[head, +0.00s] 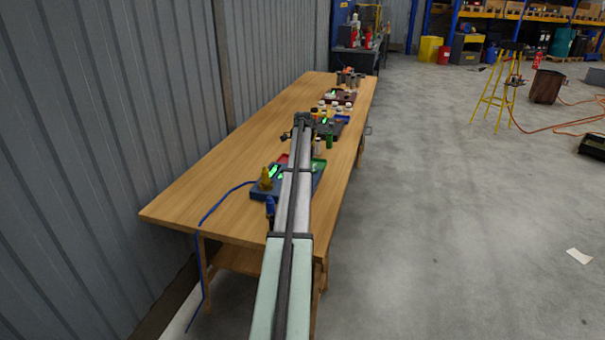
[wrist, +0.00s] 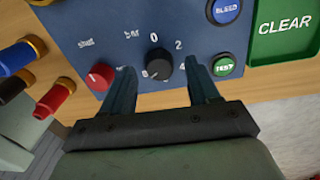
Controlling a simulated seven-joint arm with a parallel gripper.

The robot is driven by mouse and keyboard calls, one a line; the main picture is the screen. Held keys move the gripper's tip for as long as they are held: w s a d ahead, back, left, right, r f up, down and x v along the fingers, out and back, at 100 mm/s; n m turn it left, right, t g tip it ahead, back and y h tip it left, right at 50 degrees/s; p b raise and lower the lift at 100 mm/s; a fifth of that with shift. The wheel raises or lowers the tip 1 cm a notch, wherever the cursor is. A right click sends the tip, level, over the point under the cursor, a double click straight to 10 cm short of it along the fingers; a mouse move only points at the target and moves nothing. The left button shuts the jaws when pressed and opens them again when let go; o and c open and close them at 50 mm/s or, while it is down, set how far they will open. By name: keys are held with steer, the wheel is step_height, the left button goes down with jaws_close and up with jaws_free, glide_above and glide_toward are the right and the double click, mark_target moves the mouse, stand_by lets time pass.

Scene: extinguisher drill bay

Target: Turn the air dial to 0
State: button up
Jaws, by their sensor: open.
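The air dial (wrist: 158,65) is a round black knob on a blue panel (wrist: 85,20) in the wrist view. "bar" is printed at its upper left, with 0 above it and 2 at its upper right. Lower numbers are partly covered, and I cannot read its pointer surely. My gripper (wrist: 163,82) is open, one finger on each side of the dial; I cannot tell if either touches it. In the head view my arm covers part of the work area, and I cannot make out the dial or the fingers.
A red knob (wrist: 100,76) marked "shut" sits close beside my left finger. A green TEST button (wrist: 223,66) is by the right finger, with a blue BLEED button (wrist: 225,10) above. A green CLEAR tray (wrist: 283,50) lies right. The wooden table (head: 190,200) stands along a wall.

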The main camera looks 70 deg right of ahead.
steer(key=shift+f, duration=0.8)
steer(key=shift+c, duration=0.4)
steer(key=c, duration=1)
steer(key=shift+o, duration=0.2)
